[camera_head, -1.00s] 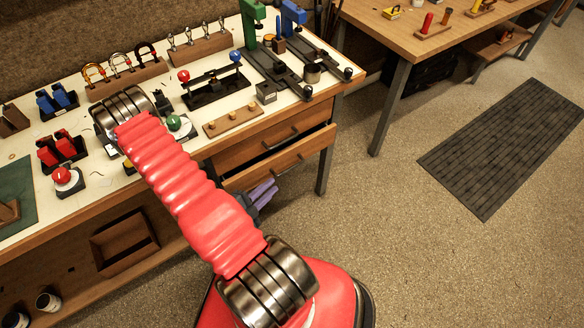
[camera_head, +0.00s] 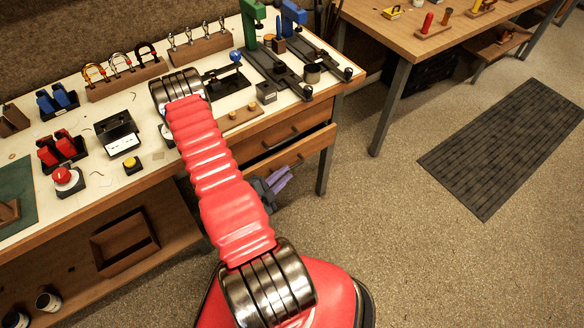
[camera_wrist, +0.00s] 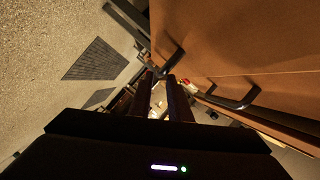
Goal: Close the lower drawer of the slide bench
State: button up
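The lower drawer (camera_head: 312,150) of the slide bench (camera_head: 345,92) stands partly pulled out, its front ahead of the upper drawer (camera_head: 262,139). The lower drawer's dark handle (camera_head: 289,166) shows on its front. My gripper (camera_head: 282,178) is low in front of the lower drawer, partly hidden behind my red arm. In the wrist view, my two gripper fingers (camera_wrist: 161,78) stand apart with a gap and nothing between them. Brown wooden fronts (camera_wrist: 235,40) with two dark bar handles fill the right side there. I cannot tell whether my gripper touches the drawer.
The bench top carries tools, clamps and a red button (camera_head: 63,176). A wooden tray (camera_head: 124,243) lies on the low shelf. A second table (camera_head: 400,28) stands at the back right. The floor around the dark mat (camera_head: 505,145) is clear.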

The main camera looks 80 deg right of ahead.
aim_at(292, 167)
jog(key=shift+x, duration=2.7)
jog(key=shift+c, duration=0.2)
grip_shut()
